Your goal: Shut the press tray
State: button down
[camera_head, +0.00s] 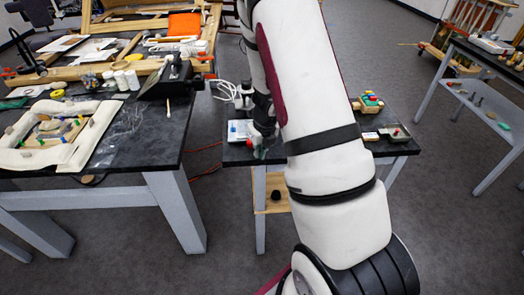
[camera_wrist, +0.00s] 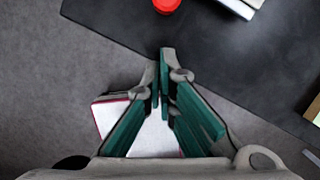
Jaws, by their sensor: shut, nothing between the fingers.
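My gripper (camera_head: 262,152) is at the left front part of the small dark table, partly covered by my arm in the head view. In the wrist view its green-padded fingers (camera_wrist: 162,78) are shut with nothing between them, near the table edge. I cannot clearly make out the press tray in either view. A red round piece (camera_wrist: 166,5) lies just ahead of the fingertips, apart from them. A white-edged item (camera_wrist: 238,6) lies to its right, cut off by the frame.
A cluttered workbench (camera_head: 150,150) stands to the left. Grey floor separates the tables.

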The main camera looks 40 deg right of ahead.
jog(key=shift+w+d, duration=0.2)
jog(key=shift+w, duration=0.95)
jog(key=w+d+b, duration=0.1)
jog(key=w, duration=0.2)
jog(key=w+d+b, duration=0.4)
jog(key=w, duration=0.1)
jog(key=shift+w+d+f, duration=0.15)
jog(key=shift+w+d, duration=0.1)
jog(key=shift+w, duration=0.05)
jog(key=shift+w+d+b, duration=0.35)
jog(key=shift+w, duration=0.05)
jog(key=shift+r, duration=0.2)
jog(key=shift+d, duration=0.1)
